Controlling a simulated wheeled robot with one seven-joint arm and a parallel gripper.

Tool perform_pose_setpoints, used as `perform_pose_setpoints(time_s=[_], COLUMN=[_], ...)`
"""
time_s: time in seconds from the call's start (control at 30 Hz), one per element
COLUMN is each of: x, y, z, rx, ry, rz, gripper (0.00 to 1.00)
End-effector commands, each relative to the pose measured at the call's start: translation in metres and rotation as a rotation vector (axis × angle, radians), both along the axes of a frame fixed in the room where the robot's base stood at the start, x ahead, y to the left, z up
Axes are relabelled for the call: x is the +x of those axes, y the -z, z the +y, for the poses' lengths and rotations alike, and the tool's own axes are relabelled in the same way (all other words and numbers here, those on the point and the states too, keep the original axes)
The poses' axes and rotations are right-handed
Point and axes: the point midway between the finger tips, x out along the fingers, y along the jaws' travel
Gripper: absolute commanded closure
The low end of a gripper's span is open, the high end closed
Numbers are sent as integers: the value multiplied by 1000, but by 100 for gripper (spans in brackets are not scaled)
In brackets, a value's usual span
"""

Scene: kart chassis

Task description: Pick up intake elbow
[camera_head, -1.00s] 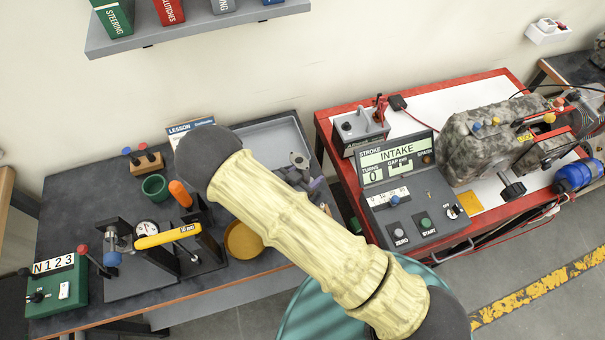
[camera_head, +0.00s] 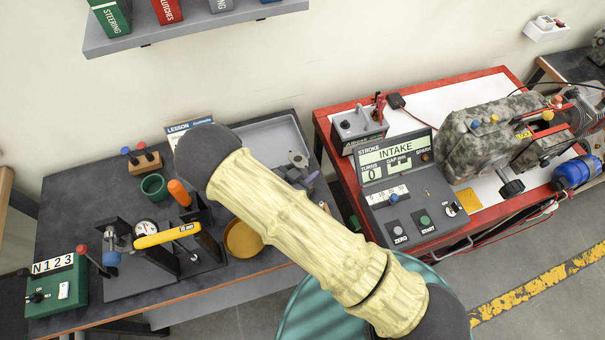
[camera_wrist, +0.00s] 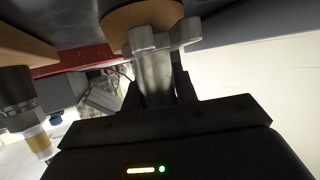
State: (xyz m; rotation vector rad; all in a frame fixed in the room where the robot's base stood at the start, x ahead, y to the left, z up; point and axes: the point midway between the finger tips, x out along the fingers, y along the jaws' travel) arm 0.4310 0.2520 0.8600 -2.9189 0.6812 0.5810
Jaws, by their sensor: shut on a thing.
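In the wrist view my gripper (camera_wrist: 160,92) has its dark fingers closed on the stem of a grey metal piece, which I take to be the intake elbow (camera_wrist: 153,68). Its forked upper end stands out beyond the fingers, in front of a round tan shape. In the head view my pale yellow-sleeved arm crosses the middle and hides my gripper. Grey parts (camera_head: 298,160) show beside the arm over the grey tray (camera_head: 262,132); I cannot tell whether the elbow is among them.
The dark left bench holds a dial gauge stand (camera_head: 147,228), a green cup (camera_head: 154,186), a yellow bowl (camera_head: 243,239) and a green number box (camera_head: 57,283). The red bench at right carries the INTAKE console (camera_head: 405,195) and an engine (camera_head: 490,135). Grey floor shows at lower right.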

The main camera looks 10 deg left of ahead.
Motion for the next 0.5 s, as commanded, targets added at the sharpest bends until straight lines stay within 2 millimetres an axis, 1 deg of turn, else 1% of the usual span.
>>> perform_pose_setpoints(time_s=[0.17, 0.27, 0.37, 0.5], x=[0, 0, 1, 1], y=[-3, -9, -20, -41], z=[0, 0, 0, 1], rx=[1, 1, 3, 5], ry=[1, 1, 2, 2], rz=[-2, -2, -3, -3], gripper=[100, 100, 100, 100])
